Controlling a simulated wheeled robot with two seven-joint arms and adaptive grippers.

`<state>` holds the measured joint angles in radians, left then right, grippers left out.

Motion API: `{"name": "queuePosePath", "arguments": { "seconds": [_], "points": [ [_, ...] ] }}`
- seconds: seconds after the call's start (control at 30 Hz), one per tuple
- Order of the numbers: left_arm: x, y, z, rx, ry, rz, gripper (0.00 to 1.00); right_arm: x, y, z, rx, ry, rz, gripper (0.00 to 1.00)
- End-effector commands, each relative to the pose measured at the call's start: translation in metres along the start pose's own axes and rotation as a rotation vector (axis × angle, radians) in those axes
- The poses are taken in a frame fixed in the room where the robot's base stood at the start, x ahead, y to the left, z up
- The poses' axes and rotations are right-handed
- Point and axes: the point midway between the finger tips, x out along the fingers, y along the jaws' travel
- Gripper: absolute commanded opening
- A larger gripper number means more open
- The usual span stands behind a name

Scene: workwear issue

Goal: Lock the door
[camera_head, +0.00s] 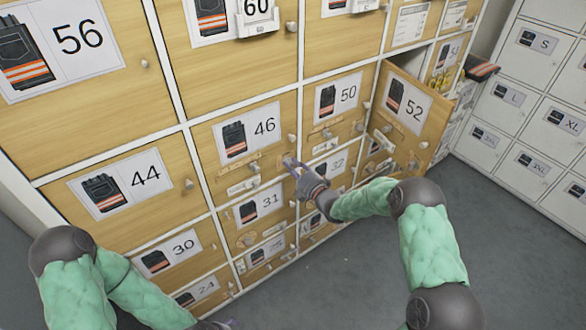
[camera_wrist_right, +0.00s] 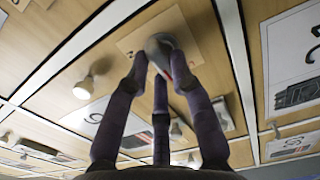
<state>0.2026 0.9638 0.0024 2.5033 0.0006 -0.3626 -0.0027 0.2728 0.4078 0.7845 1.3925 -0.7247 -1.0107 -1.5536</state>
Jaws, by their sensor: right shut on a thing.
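The wooden locker door numbered 46 (camera_head: 232,165) looks shut, flush with its neighbours. My right gripper (camera_head: 289,164) is at its lower right corner, below its pale round knob (camera_head: 291,137). In the right wrist view, the fingers of that gripper (camera_wrist_right: 162,65) close around a small grey lock piece (camera_wrist_right: 160,43) with a red mark, in front of a light wooden plate (camera_wrist_right: 128,42). The fingers hide much of this piece, and its turn cannot be told. My left gripper (camera_head: 218,323) barely shows at the bottom edge; its fingers are mostly cut off.
Door 52 (camera_head: 408,108) stands ajar to the right, sticking out. Doors 50 (camera_head: 350,112), 44 (camera_head: 118,215) and 31 (camera_head: 268,221) surround door 46. White size lockers (camera_head: 500,125) stand at the right. Grey floor (camera_head: 510,250) is clear in front.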

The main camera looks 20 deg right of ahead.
Motion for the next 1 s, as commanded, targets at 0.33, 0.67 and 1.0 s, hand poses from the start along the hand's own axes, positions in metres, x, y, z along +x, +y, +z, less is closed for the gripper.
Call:
{"name": "queuePosePath", "arguments": {
  "seconds": [0.33,0.67,1.0],
  "points": [
    [0.000,0.000,0.000,0.000,0.000,0.000,0.96,0.000,-0.002,-0.002,-0.004,0.003,-0.003,0.00],
    [0.000,0.000,0.000,0.000,0.000,0.000,0.96,0.000,-0.001,-0.001,-0.003,0.002,-0.002,0.48],
    [0.000,0.000,0.000,0.000,0.000,0.000,0.96,-0.020,-0.001,0.001,-0.001,-0.002,-0.003,0.48]
  ]
}}
